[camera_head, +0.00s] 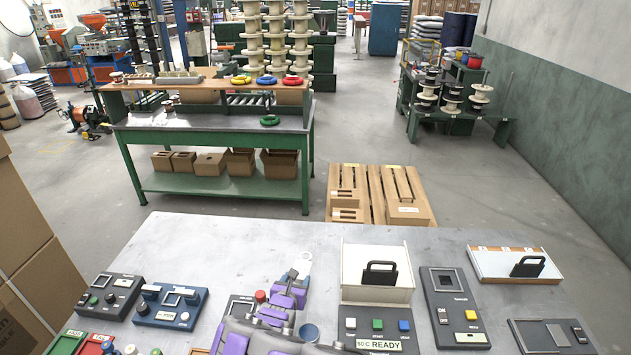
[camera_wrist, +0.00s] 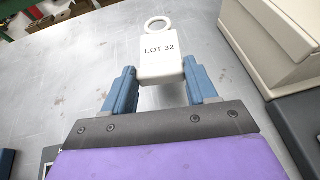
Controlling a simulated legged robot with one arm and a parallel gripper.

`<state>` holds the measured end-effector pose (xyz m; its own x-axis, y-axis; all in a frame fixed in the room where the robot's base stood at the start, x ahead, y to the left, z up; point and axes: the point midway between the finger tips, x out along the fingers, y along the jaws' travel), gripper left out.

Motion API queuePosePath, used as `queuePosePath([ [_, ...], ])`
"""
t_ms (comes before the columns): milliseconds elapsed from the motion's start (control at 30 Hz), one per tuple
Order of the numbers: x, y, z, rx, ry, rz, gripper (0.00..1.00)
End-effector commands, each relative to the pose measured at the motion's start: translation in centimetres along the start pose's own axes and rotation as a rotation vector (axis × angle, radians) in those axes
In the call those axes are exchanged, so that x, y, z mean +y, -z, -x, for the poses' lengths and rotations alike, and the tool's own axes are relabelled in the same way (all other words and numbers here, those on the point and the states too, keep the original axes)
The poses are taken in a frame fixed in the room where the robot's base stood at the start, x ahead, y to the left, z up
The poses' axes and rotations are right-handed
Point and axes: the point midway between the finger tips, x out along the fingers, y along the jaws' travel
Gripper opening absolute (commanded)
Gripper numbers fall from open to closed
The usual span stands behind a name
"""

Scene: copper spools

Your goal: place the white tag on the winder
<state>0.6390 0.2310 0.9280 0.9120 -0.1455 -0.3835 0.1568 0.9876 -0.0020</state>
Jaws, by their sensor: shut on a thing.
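The white tag (camera_wrist: 161,58) reads LOT 32 and has a white ring at its far end. It also shows small in the head view (camera_head: 303,264). My gripper (camera_wrist: 160,76) is shut on the tag's near end, between its two blue fingers. In the head view, my gripper (camera_head: 294,277) is over the middle of the grey table, with the tag pointing away from me. I cannot tell which device is the winder; none has a readable name saying so.
A dark switch panel (camera_head: 452,305) and a white tray (camera_head: 515,263) lie further right. Black (camera_head: 108,296) and blue (camera_head: 169,304) control boxes lie left. The table's far middle is clear.

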Motion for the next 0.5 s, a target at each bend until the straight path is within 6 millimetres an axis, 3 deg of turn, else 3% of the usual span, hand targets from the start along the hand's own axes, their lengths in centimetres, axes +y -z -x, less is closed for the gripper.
queuePosePath([
  [167, -2.0, -4.2, -0.6, -0.005, 0.022, -0.012, 0.29],
  [500, -10.1, -16.1, 0.1, -0.006, 0.097, -0.047, 0.29],
])
